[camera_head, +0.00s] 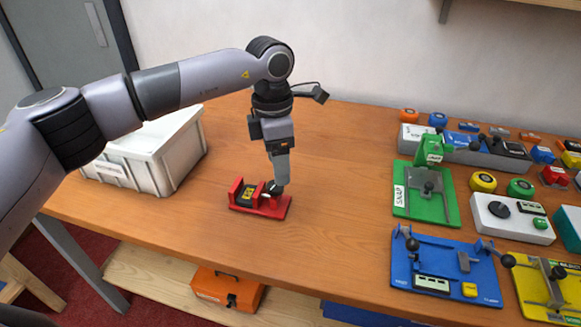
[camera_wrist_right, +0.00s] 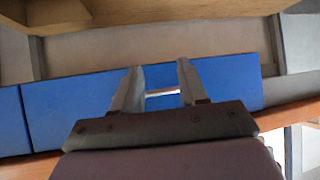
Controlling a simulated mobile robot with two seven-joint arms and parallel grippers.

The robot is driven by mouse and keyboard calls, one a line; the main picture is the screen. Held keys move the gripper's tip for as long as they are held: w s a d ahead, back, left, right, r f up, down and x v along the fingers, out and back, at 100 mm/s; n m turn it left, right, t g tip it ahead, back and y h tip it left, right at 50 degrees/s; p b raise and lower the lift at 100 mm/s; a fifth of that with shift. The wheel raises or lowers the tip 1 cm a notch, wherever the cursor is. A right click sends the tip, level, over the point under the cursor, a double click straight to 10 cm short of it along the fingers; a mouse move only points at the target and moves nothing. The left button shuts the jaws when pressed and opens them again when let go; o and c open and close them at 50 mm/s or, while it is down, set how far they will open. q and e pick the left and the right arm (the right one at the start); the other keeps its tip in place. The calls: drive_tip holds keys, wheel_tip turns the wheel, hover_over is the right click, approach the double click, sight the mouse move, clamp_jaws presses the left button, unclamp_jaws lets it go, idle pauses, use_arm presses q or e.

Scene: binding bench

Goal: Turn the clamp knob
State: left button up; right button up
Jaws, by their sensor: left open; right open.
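A small red clamp (camera_head: 272,208) with a black block bearing a yellow label stands on the wooden bench in the head view. Its dark knob (camera_head: 272,188) is at the right part of the clamp, partly hidden by my gripper. My left gripper (camera_head: 277,184) points down right at the knob from above. Its jaws are open, but whether they touch the knob or stand around it I cannot tell. My right gripper (camera_wrist_right: 158,78) shows only in the right wrist view, open with nothing between its fingers, in front of blue panels (camera_wrist_right: 75,105).
A white lidded crate (camera_head: 160,155) stands left of the clamp. On the right are a green fixture (camera_head: 408,205), a blue fixture (camera_head: 410,262), a yellow fixture (camera_head: 535,298) and a white button box (camera_head: 492,228). The bench (camera_head: 335,190) between clamp and fixtures is clear.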

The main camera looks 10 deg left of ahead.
sight(275, 189)
use_arm(q)
drive_tip(key=shift+w+a+r+y, duration=0.3)
drive_tip(key=shift+w+a+r, duration=0.05)
drive_tip(key=shift+w+a, duration=0.1)
drive_tip(key=shift+w+a+f, duration=0.1)
drive_tip(key=shift+a, duration=0.05)
wheel_tip(275, 189, down, 7)
drive_tip(key=shift+r+p, duration=0.1)
drive_tip(key=shift+p, duration=0.5)
drive_tip(key=c, duration=1.1)
